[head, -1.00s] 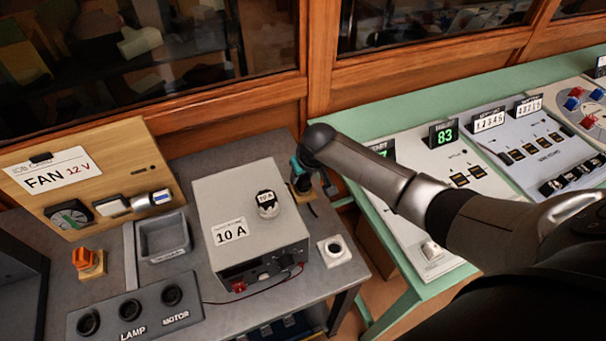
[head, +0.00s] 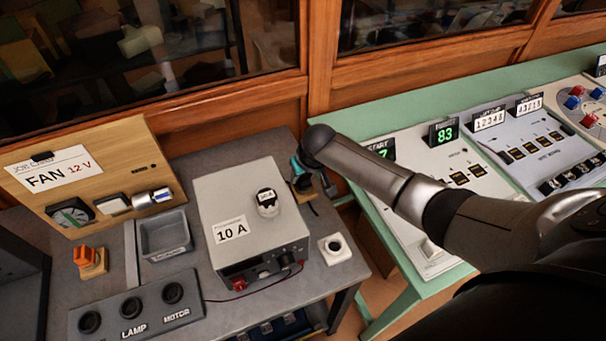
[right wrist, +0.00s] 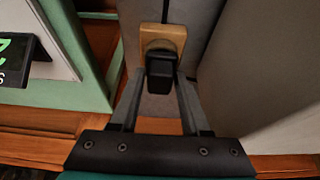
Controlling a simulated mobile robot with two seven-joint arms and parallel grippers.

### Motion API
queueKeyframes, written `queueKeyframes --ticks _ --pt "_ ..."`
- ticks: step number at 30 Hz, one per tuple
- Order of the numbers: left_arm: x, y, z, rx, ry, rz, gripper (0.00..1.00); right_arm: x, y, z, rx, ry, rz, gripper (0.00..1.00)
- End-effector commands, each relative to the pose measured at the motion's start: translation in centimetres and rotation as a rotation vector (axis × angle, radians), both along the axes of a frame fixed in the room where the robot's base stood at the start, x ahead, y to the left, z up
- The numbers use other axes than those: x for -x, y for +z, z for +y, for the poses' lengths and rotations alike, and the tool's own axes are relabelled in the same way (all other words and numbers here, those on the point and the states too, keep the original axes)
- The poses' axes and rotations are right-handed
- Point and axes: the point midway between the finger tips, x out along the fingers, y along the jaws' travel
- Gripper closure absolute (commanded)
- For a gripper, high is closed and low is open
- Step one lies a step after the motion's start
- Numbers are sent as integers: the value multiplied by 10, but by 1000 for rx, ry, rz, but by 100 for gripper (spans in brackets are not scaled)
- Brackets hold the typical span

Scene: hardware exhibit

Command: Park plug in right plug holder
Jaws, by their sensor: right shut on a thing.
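My right gripper (head: 303,182) is at the back right of the grey bench, beside the 10 A box. In the right wrist view its fingers (right wrist: 161,82) are shut on a black plug (right wrist: 161,68). The plug is right at a small wooden block with a round collar, the right plug holder (right wrist: 174,33). The plug's far end and the collar overlap, so I cannot tell how deep it sits. In the head view the holder (head: 309,196) shows only partly below the gripper. My left gripper is not in view.
The 10 A box (head: 215,195) stands close left of the gripper. A white square block with a round hole (head: 335,250) is in front. An orange piece on a wooden base (head: 91,262) is at the left. A green table (head: 405,292) is to the right.

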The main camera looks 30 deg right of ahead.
Motion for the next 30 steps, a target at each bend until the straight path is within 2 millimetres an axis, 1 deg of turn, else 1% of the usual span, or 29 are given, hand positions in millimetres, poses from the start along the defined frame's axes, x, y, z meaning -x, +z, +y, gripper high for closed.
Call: queueKeyframes --ticks 12,13,21,27,30 --pt "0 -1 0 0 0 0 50 0 -5 0 0 0 0 100" --pt "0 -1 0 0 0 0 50 0 -5 0 0 0 0 50" --pt "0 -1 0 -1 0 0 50 0 -4 0 0 0 0 20" --pt "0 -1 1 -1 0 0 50 0 -5 0 0 0 0 18" --pt "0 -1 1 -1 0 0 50 0 -5 0 0 0 0 6"
